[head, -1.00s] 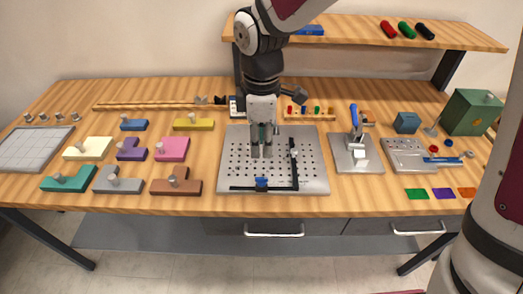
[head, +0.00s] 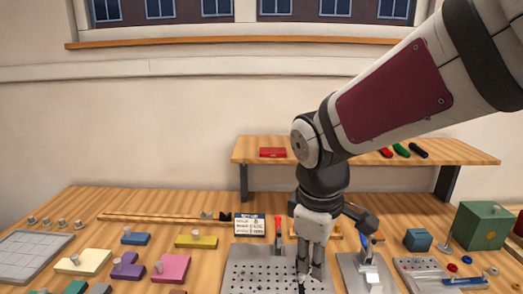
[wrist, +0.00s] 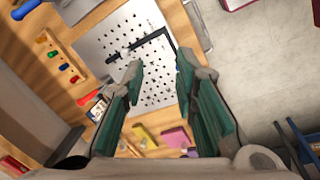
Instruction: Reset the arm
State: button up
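My gripper (head: 311,262) hangs down at the right part of the perforated metal plate (head: 250,270) in the head view. In the wrist view my gripper (wrist: 159,62) shows two teal-lined fingers spread apart, with nothing between them. Beyond the fingertips lies the perforated plate (wrist: 117,40) with a black L-shaped fence (wrist: 152,40). The fingers appear above the plate; the exact height is hard to tell. The near part of the plate is cut off in the head view.
A wooden shelf (head: 445,153) stands behind, partly hidden by my arm. A toggle clamp (head: 368,265) and green box (head: 482,224) are at the right. Colored blocks, including a yellow one (head: 197,241), and a gray tray (head: 30,255) are at the left.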

jog(key=s+d+r+m+t, duration=0.1)
jog(key=s+d+r+m, duration=0.2)
jog(key=s+d+m, duration=0.1)
jog(key=s+d+r+m+t, duration=0.2)
jog(key=s+d+r+m, duration=0.1)
jog(key=s+d+m, duration=0.2)
jog(key=s+m, duration=0.2)
jog(key=s, duration=0.2)
jog(key=shift+s+d+m+y, duration=0.2)
jog(key=shift+d+m+y, duration=0.1)
jog(key=shift+y, duration=0.1)
